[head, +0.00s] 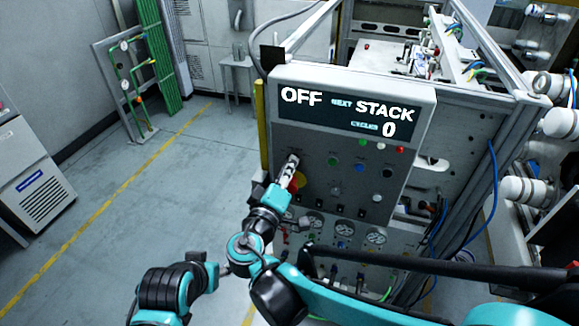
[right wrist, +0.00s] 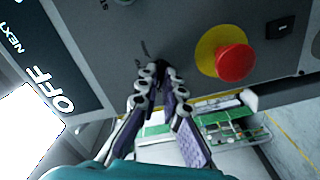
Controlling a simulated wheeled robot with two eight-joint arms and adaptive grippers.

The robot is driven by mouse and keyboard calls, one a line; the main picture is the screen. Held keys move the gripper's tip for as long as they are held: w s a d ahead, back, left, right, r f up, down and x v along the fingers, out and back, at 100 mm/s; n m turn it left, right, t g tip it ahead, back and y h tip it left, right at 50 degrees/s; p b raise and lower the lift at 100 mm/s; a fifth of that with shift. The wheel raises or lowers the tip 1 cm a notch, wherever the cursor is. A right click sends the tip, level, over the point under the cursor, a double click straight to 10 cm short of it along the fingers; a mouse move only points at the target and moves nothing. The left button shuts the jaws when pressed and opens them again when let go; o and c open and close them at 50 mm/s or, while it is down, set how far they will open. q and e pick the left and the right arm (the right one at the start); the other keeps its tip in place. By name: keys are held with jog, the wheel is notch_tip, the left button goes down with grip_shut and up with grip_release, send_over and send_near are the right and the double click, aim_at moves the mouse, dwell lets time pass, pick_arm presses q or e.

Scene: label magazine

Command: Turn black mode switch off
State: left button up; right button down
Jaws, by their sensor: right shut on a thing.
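The control panel (head: 315,160) faces me in the head view, and its display (head: 345,112) reads "OFF", "NEXT STACK" and "CYCLES 0". My right gripper (head: 291,163) is at the panel's left side, below the word "OFF". In the right wrist view, its two fingertips (right wrist: 160,72) are close together against the panel face. It is shut on the black mode switch, which the fingers hide almost wholly, so I cannot read its angle. A red mushroom button on a yellow ring (right wrist: 234,62) is beside the fingers.
Several coloured buttons are right of my gripper, including a blue one (head: 359,168) and a green one (head: 333,160). Gauges (head: 345,229) line the lower panel. Open floor (head: 150,210) lies to the left. A metal frame with blue cables stands at right.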

jog(key=shift+n, duration=0.6)
jog(key=c, duration=1.7)
grip_release()
jog(key=v, duration=1.2)
